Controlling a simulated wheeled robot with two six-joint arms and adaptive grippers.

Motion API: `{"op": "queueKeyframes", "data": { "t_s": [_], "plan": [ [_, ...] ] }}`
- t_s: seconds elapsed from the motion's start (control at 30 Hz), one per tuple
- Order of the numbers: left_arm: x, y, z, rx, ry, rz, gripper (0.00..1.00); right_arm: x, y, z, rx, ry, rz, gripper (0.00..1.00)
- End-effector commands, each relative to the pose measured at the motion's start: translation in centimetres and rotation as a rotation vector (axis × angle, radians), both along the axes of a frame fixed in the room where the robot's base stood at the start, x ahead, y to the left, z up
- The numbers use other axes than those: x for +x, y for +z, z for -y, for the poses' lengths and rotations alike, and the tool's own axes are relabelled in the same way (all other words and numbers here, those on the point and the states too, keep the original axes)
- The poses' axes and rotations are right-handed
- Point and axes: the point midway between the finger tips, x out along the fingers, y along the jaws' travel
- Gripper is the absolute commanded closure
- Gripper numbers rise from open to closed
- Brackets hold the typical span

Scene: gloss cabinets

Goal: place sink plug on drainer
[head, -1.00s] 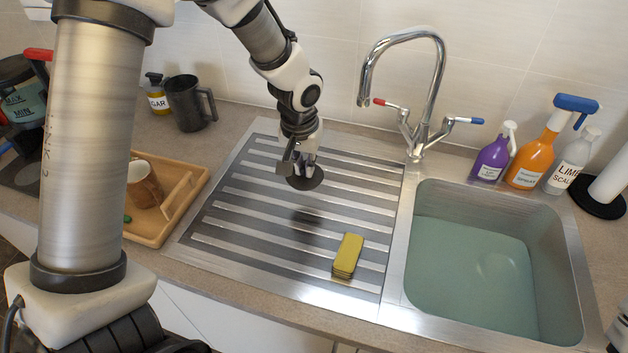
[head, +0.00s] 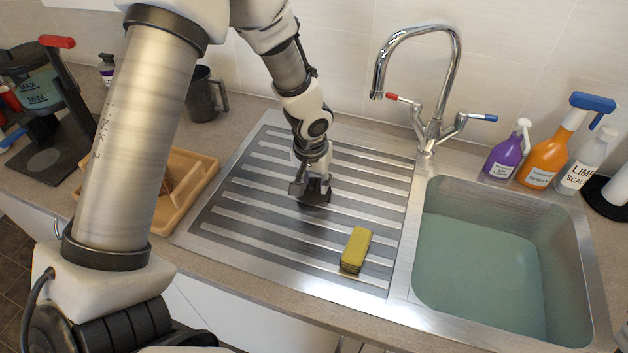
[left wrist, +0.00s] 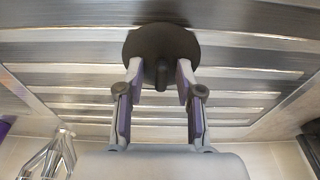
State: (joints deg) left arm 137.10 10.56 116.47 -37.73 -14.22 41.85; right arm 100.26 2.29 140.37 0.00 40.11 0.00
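The sink plug (head: 317,197) is a dark round disc on the ribbed metal drainer (head: 262,232), left of the sink. In the left wrist view the plug (left wrist: 150,38) shows its disc with a short knob. My left gripper (head: 312,184) is right at the plug, low over the drainer. In the left wrist view its two fingers (left wrist: 160,80) stand apart on either side of the knob, with a gap showing on each side. The gripper partly hides the plug in the head view. My right gripper is not in view.
A yellow sponge (head: 355,249) lies on the drainer, in front and to the right of the plug. The sink (head: 480,265) holds water; the tap (head: 432,110) stands behind. Spray bottles (head: 540,160) are at the back right. A wooden tray (head: 190,205) and dark mug (head: 203,95) are left.

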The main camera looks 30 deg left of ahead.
Motion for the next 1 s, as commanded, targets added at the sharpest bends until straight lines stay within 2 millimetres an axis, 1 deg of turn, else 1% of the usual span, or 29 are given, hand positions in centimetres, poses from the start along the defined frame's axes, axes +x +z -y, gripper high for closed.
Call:
{"op": "queueKeyframes", "data": {
  "t_s": [0.17,0.27,0.3,0.37,0.6,0.7,0.83,1.0],
  "plan": [
    [0.0,0.1,0.0,0.000,0.000,0.000,0.64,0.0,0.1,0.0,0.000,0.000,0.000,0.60],
    [0.0,0.8,0.0,0.000,0.000,0.000,0.64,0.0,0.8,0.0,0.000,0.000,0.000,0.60],
    [0.0,1.1,0.0,0.000,0.000,0.002,0.64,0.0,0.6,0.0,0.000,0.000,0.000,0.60],
    [-0.1,2.3,0.1,0.000,0.001,0.005,0.64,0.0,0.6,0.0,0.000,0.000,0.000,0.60],
    [-1.1,8.4,0.3,0.000,0.001,0.006,0.64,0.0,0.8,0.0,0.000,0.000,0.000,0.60],
    [-1.4,10.5,0.4,0.001,0.001,0.004,0.64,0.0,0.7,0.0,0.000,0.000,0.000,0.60],
    [-1.7,12.0,0.4,0.000,0.000,0.002,0.64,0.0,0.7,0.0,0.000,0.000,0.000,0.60],
    [-1.8,12.2,0.5,0.000,0.000,-0.001,0.64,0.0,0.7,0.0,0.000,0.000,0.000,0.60]
  ]
}}
